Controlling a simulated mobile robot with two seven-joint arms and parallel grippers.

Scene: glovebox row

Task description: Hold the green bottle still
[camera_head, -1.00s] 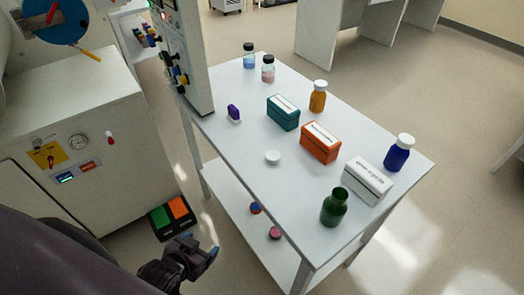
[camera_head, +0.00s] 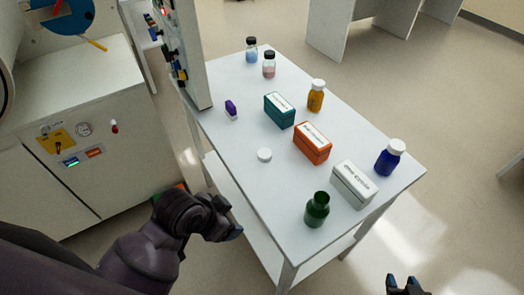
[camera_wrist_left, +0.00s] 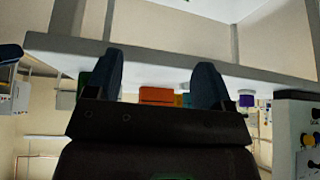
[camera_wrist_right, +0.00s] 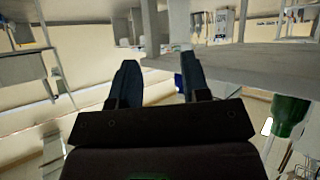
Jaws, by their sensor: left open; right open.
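The green bottle (camera_head: 317,211) stands upright and uncapped near the table's front edge. It also shows upside down at the right of the right wrist view (camera_wrist_right: 288,117). A white cap (camera_head: 264,155) lies apart from it on the table. My left gripper (camera_head: 235,232) is left of the bottle, off the table's near side, apart from it; the left wrist view shows its fingers (camera_wrist_left: 160,78) spread and empty. My right gripper (camera_head: 404,284) is at the bottom edge, right of the bottle and clear of the table. Its fingers (camera_wrist_right: 158,75) are spread and empty.
A white box (camera_head: 352,186), an orange box (camera_head: 312,145) and a teal box (camera_head: 279,111) stand in a row behind the bottle. A blue bottle (camera_head: 388,160) stands at the right corner, an amber bottle (camera_head: 316,97) farther back. The white table's (camera_head: 240,142) near-left surface is mostly clear.

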